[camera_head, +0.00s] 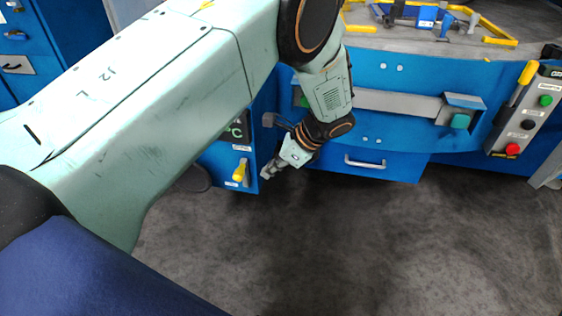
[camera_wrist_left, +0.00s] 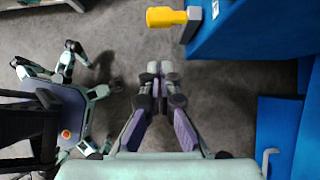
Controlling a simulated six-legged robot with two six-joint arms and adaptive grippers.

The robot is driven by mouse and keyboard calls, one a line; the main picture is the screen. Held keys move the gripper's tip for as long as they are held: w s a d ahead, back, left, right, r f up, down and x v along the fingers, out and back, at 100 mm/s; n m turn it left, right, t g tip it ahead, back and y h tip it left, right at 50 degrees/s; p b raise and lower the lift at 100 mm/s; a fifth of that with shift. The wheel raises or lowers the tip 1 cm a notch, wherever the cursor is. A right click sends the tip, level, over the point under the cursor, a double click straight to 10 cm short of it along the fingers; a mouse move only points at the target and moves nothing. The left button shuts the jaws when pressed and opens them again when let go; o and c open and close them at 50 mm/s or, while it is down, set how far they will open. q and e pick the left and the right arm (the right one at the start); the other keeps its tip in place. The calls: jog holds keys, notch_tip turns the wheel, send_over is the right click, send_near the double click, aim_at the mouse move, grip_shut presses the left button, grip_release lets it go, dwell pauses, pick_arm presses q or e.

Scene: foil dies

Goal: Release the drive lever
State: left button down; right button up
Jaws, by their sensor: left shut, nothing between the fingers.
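A yellow-handled lever (camera_head: 239,171) sticks out of the blue cabinet front, below a small dark display. Its label is too small to read. A yellow handle on a grey mount (camera_wrist_left: 165,17) shows at the top of the left wrist view, on the side of a blue cabinet. My left gripper (camera_head: 267,172) points down and to the left, just right of the yellow-handled lever, apart from it. In the left wrist view its fingertips (camera_wrist_left: 160,70) are together over bare floor, with nothing between them. My right gripper is out of view.
A control panel (camera_head: 521,115) with another yellow lever and several buttons stands at the right. A drawer with a grey handle (camera_head: 365,163) is right of my gripper. A worktop with yellow rails (camera_head: 495,39) lies above. The grey floor (camera_head: 350,250) in front is clear.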

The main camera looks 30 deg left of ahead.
aim_at(237, 172)
pick_arm(q)
jog(key=a, duration=0.1)
jog(key=a+f, duration=0.1)
jog(key=a, duration=0.1)
jog(key=s+a, duration=0.1)
jog(key=shift+a+f+b, duration=0.2)
jog(key=shift+b, duration=0.1)
jog(key=shift+s+r, duration=0.1)
jog(key=shift+s, duration=0.05)
jog(key=shift+s+a+r+p, duration=0.15)
jog(key=shift+a+r+p, duration=0.15)
jog(key=shift+a+p, duration=0.5)
jog(key=shift+s+a+p, duration=0.1)
jog(key=shift+a+p, duration=0.2)
jog(key=shift+a, duration=0.05)
jog(key=shift+s+a, duration=0.1)
jog(key=shift+a, duration=0.2)
jog(key=shift+d, duration=0.1)
